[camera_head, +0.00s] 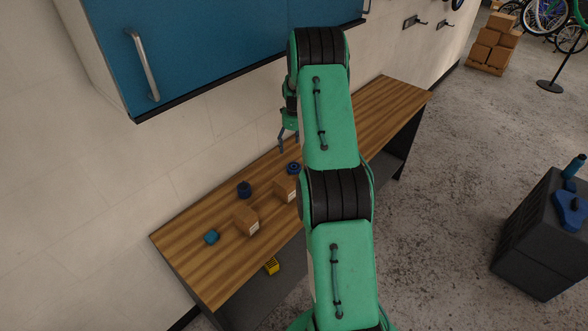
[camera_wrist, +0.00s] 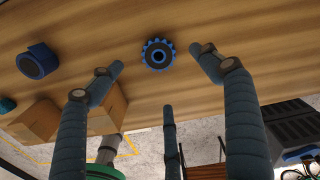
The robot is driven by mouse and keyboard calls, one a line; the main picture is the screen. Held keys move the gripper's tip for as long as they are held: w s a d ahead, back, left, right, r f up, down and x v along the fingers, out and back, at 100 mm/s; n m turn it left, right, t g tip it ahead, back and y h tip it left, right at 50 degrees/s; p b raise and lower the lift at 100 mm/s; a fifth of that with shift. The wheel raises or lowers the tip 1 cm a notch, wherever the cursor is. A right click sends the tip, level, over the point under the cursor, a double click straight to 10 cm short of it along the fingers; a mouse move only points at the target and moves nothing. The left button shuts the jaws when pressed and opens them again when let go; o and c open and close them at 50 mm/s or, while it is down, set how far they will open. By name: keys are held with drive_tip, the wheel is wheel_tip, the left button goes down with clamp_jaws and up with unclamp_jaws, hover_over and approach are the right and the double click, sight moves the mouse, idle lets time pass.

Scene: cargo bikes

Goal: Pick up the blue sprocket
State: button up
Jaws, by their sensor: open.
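The blue sprocket (camera_head: 293,168) lies flat on the wooden workbench (camera_head: 195,232), near my arm in the head view. In the wrist view the sprocket (camera_wrist: 158,54) shows its teeth and dark centre hole, with bare wood around it. My gripper (camera_head: 288,140) hangs above the bench, just behind the sprocket in the head view. In the wrist view my gripper (camera_wrist: 158,58) is open, with its fingers apart on either side of the sprocket in the picture. Nothing is between the fingers in their grip. How high they are above the bench is hard to tell.
A dark blue roll (camera_wrist: 38,62) lies left of the sprocket, with a teal item (camera_head: 211,237) farther along. Two cardboard boxes (camera_head: 246,222) (camera_head: 286,188) stand near the front edge. A blue wall cabinet (camera_head: 200,45) overhangs the bench. The bench's far right part looks clear.

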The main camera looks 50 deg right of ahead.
hover_over(294, 166)
drive_tip(key=shift+w+d+f, duration=0.1)
drive_tip(key=shift+f, duration=2.6)
drive_tip(key=shift+f+p, duration=0.4)
drive_tip(key=shift+f, duration=2.2)
drive_tip(key=c, duration=1.6)
